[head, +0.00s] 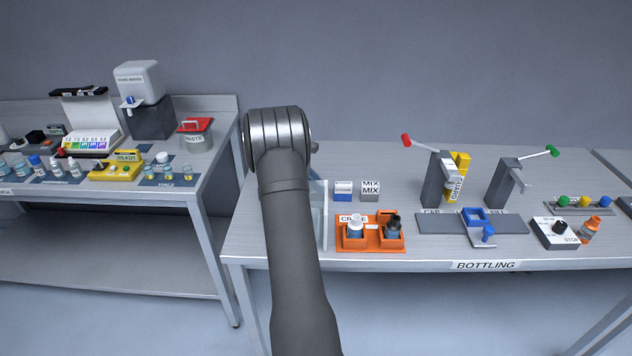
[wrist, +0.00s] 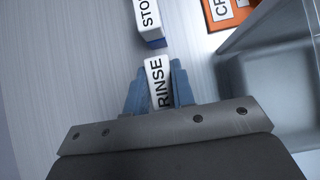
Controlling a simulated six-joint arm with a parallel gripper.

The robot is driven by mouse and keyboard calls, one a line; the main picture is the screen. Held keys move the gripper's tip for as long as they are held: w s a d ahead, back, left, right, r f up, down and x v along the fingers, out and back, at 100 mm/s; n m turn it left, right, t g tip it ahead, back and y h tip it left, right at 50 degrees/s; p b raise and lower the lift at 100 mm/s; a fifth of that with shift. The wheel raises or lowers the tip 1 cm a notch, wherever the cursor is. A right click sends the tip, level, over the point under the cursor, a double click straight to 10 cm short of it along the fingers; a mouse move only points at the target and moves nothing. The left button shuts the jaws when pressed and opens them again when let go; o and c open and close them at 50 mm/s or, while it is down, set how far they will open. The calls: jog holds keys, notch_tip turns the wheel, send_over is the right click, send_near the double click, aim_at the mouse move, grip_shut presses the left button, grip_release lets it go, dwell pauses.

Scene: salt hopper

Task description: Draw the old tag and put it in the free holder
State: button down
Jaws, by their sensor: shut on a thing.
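A white tag lettered RINSE (wrist: 160,88) is in the wrist view. My gripper (wrist: 158,80) is shut on it, with one blue-grey finger on each side. Just beyond the fingertips is a white block (wrist: 147,14) with a blue lower part, its lettering cut off after STO. In the head view, my arm hides the gripper and the RINSE tag. A small white and blue block (head: 343,191) and a block lettered MIX (head: 370,191) stand side by side on the bottling table (head: 250,235). I cannot tell which thing is the free holder.
An orange crate (head: 371,245) with two bottles stands at the table's front; its corner also shows in the wrist view (wrist: 208,22). A grey basin (wrist: 285,75) lies right of my gripper in the wrist view. Lever stands (head: 436,180) are farther right.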

jog(key=shift+f, duration=0.1)
jog(key=c, duration=0.7)
grip_release()
jog(key=shift+o, duration=0.2)
jog(key=v, duration=0.6)
dwell(0.5)
jog(key=v, duration=1.7)
jog(key=shift+a, duration=0.2)
jog(key=shift+d, duration=0.1)
jog(key=x, duration=1.7)
jog(key=shift+d+f, duration=0.25)
jog(key=shift+d, duration=0.05)
